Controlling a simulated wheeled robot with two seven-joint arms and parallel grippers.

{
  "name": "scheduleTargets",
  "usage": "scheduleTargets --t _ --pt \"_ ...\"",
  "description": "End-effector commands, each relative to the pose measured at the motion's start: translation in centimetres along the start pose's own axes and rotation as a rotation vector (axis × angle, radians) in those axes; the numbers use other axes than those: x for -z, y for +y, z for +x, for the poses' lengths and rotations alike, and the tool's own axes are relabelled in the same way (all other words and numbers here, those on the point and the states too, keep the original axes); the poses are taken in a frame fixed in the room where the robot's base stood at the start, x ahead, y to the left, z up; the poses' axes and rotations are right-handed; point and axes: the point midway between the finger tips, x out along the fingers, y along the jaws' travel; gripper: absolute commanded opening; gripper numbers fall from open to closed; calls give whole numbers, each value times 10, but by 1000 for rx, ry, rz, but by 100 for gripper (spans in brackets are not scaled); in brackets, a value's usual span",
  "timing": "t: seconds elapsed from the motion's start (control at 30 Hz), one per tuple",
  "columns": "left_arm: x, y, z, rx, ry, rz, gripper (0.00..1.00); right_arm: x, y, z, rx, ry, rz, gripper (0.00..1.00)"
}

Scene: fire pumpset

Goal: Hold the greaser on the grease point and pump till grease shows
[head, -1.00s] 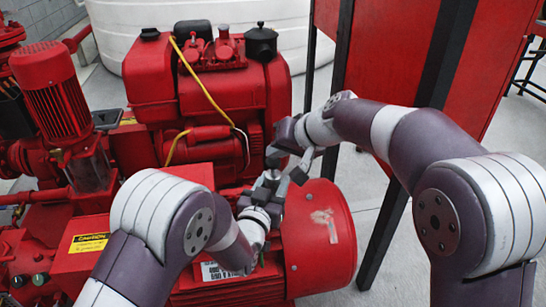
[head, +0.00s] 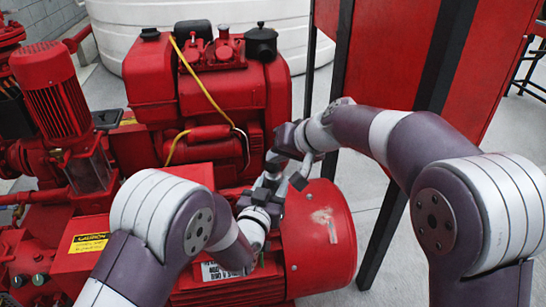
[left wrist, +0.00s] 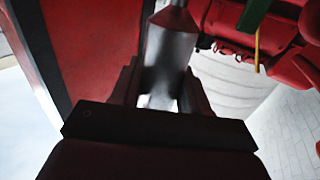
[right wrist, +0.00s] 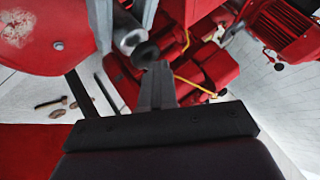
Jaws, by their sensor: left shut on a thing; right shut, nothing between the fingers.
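The greaser, a grey metal cylinder, stands between the fingers of my left gripper (left wrist: 165,95) in the left wrist view, where its barrel (left wrist: 170,55) shows. My left gripper (head: 268,188) is shut on it above the red drum-shaped housing (head: 322,240). My right gripper (head: 275,160) is shut and empty, just above the left one. In the right wrist view its closed fingertips (right wrist: 157,68) are close to the dark round end of the greaser (right wrist: 130,38); I cannot tell whether they touch. The grease point and any grease are not discernible.
A red engine (head: 215,95) with a yellow cable (head: 200,78) stands behind the grippers. A red motor (head: 55,105) is at the left. A red panel on dark posts (head: 395,60) rises at the right. Bare floor (head: 350,190) shows between the housing and a post.

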Motion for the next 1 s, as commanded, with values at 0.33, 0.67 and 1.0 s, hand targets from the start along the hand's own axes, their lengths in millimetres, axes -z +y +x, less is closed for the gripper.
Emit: scheduleTargets --t 0.33,0.67,1.0 --pt "0 0 0 -1 0 0 9 -4 3 4 -1 -5 2 0" --pt "0 0 0 0 0 0 9 -2 2 2 -1 -5 1 0" --pt "0 0 0 0 0 0 9 8 -9 -12 -1 -3 0 0"
